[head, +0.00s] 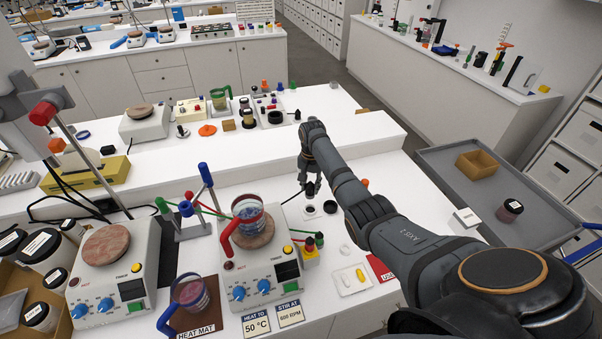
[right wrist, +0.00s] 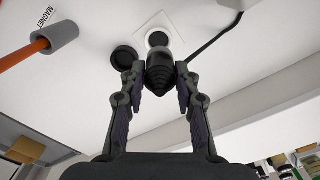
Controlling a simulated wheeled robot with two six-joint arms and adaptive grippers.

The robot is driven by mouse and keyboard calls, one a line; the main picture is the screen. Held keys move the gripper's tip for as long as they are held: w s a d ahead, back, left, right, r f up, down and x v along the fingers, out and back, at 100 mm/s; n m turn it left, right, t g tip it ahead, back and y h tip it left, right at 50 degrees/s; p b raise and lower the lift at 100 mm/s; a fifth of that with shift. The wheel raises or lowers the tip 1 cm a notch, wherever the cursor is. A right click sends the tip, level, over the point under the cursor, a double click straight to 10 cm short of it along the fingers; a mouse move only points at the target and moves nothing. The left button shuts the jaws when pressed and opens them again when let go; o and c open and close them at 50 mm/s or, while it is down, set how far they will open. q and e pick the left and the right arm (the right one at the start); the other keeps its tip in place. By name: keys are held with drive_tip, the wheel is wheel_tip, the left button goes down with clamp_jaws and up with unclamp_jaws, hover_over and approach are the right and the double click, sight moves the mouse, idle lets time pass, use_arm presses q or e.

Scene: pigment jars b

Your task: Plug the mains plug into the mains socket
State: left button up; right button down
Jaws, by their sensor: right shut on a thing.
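My right gripper (head: 309,188) is over the bench beside the right-hand hotplate, pointing down. In the right wrist view, its two fingers (right wrist: 160,82) are shut on the black mains plug (right wrist: 160,70), which has a ribbed, tapered body. The mains socket (right wrist: 158,38) is a white ring with a dark centre, just beyond the plug, which overlaps its lower edge in the picture. I cannot tell whether the plug touches it. The socket plate (head: 318,212) shows below the gripper in the head view. The plug's prongs are hidden. My left gripper is out of view.
A black round cap (right wrist: 124,60) lies beside the socket. A black cable (right wrist: 215,38) runs off to the upper right in the wrist view. The hotplate (head: 262,275) bears a red-handled beaker (head: 250,215). A tray with yellow pieces (head: 352,280) lies in front.

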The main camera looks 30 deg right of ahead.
sight(311, 196)
drive_tip(key=shift+f, duration=0.1)
drive_tip(key=shift+d+f, duration=0.15)
drive_tip(key=shift+d, duration=0.2)
drive_tip(key=shift+f+b, duration=0.6)
drive_tip(key=shift+f, duration=0.2)
drive_tip(key=shift+f+b, duration=1.35)
drive_tip(key=shift+f, duration=0.75)
use_arm(q)
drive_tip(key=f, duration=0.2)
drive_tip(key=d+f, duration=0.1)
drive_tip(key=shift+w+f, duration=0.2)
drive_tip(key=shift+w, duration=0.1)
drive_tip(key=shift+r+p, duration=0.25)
drive_tip(key=shift+p, duration=0.05)
use_arm(e)
drive_tip(key=shift+r, duration=0.1)
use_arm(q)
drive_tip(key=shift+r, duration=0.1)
